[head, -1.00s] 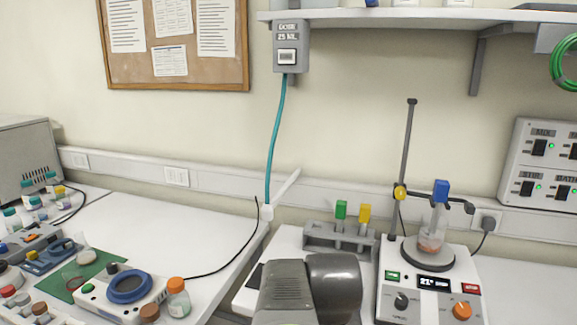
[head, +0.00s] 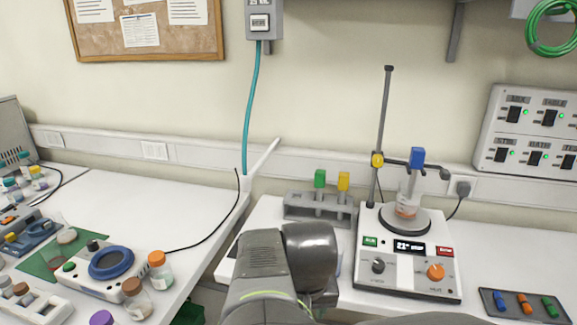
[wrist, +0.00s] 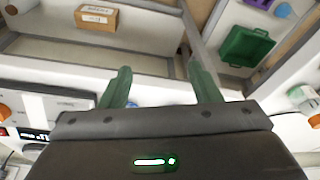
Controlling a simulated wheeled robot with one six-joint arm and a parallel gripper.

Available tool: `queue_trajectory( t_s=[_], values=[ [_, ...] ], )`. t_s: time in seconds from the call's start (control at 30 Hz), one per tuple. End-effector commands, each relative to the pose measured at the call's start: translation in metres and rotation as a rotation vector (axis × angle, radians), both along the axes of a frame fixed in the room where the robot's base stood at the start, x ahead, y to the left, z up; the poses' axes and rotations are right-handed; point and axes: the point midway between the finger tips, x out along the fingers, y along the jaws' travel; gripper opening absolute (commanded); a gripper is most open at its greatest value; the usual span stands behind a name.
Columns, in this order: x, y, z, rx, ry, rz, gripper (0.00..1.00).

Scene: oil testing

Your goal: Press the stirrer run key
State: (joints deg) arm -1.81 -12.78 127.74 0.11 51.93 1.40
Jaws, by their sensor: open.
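The stirrer (head: 410,278) is a white hotplate unit on the right bench. Its front panel has a green key (head: 370,242) left of the lit display (head: 409,248) and a red key (head: 445,251) to the right. The key labels are too small to read surely. A black knob (head: 378,265) and an orange knob (head: 436,271) sit below. A flask (head: 407,205) stands on the round plate, held by a clamp. My gripper (wrist: 161,78) is open and empty in the wrist view, apart from the stirrer, part of which shows at the left edge. In the head view my arm mostly hides it.
A grey rack (head: 300,210) with green and yellow-topped items stands left of the stirrer. A tray (head: 522,303) with coloured pieces lies at the right. A cable runs from the stirrer to a wall socket (head: 463,189). The wrist view shows a cardboard box (wrist: 96,17) and a green crate (wrist: 247,46) below.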

Motion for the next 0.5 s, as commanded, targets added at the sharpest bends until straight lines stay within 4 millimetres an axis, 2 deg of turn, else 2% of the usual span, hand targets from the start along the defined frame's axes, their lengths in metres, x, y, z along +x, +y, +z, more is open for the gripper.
queue_trajectory(
  t_s=[0.03,0.2,0.3,0.5],
  values=[
    [0.0,0.0,0.0,0.0,0.0,0.0,0.49],
    [0.0,0.0,0.0,0.0,0.0,0.0,0.16],
    [0.0,0.0,0.0,0.0,0.0,0.0,0.0],
    [0.0,0.0,0.0,0.0,0.0,0.0,0.0]
  ],
)
